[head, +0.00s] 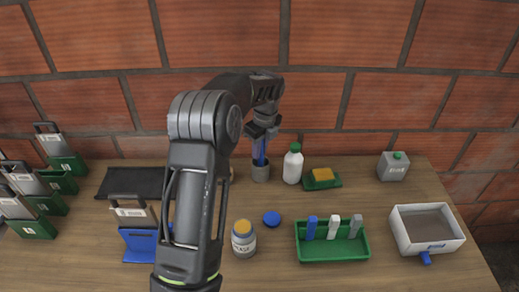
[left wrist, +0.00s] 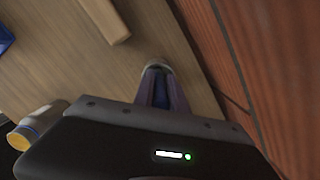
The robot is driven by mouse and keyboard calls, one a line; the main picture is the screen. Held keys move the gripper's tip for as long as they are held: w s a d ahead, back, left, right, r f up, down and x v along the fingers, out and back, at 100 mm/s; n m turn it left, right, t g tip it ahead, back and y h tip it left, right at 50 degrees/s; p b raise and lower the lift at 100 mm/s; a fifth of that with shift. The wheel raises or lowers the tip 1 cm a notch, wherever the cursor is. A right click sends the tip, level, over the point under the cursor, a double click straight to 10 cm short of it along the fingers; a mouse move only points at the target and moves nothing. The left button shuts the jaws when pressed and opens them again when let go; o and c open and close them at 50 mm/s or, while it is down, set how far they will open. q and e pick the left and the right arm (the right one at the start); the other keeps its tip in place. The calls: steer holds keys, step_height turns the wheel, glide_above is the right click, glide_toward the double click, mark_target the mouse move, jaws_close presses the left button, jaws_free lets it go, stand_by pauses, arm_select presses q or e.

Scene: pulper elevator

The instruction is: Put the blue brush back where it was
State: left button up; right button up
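The blue brush (head: 261,152) stands about upright with its lower end inside a small grey cup (head: 261,172) near the back of the table, by the brick wall. My left gripper (head: 262,130) is above the cup, pointing down, with its fingers around the brush's upper part. In the left wrist view the fingers (left wrist: 161,88) look close together with blue between them, and the cup's rim (left wrist: 157,63) shows just beyond. The brush's lower end is hidden in the cup. My right gripper is not in view.
A white bottle with a green cap (head: 293,164) stands close right of the cup. A sponge on a green dish (head: 322,185), a green tray (head: 332,259), a jar (head: 244,242) and a blue lid (head: 271,218) lie nearby. A white box (head: 428,246) is at the right.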

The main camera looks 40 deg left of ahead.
arm_select(q)
steer(key=o, duration=0.5)
steer(key=shift+c, duration=0.2)
steer(key=shift+r, duration=0.15)
step_height(320, 180, up, 12)
steer(key=d+b, duration=0.1)
steer(key=shift+s+d, duration=0.15)
steer(key=shift+d, duration=0.15)
